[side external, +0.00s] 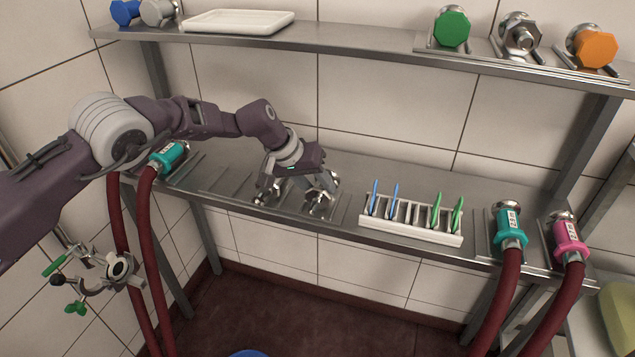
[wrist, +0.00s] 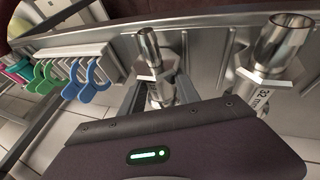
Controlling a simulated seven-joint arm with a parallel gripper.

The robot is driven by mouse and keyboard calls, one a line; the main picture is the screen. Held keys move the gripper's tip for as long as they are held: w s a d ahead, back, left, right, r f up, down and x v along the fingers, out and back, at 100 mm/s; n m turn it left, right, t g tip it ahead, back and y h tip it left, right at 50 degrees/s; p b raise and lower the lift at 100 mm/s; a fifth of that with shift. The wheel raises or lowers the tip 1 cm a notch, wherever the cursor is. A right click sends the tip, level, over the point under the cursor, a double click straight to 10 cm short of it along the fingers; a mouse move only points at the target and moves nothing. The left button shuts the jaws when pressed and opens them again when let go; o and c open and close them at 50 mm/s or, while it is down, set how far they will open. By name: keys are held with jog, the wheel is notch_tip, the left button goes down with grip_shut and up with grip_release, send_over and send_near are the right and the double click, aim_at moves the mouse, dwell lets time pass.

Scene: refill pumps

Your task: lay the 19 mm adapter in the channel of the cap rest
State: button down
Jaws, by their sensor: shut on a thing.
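My gripper (side external: 318,183) is low over the middle of the lower shelf, shut on a steel adapter (side external: 320,200). In the wrist view this adapter (wrist: 150,72) has a narrow open tube end and a wider faceted collar, between my fingers; its size marking is not readable. It is at or just above the shelf; I cannot tell whether it touches. A second, wider steel adapter (side external: 267,192) lies to its left; its marking (wrist: 262,104) seems to read 32. An empty ridged metal rest (side external: 226,182) is further left; I cannot tell whether it is the cap rest.
A white rack (side external: 410,226) with blue and green clips stands right of my gripper. Teal (side external: 509,228) and pink (side external: 568,238) hose couplings are further right, another teal coupling (side external: 168,157) at left. The upper shelf holds a white tray (side external: 238,22) and several hex caps.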

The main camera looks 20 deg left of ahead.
jog(key=shift+f, duration=0.15)
dwell(0.3)
jog(key=c, duration=0.8)
grip_release()
jog(key=shift+f, duration=0.1)
jog(key=shift+a+f, duration=0.1)
jog(key=v, duration=0.7)
jog(key=shift+r, duration=0.25)
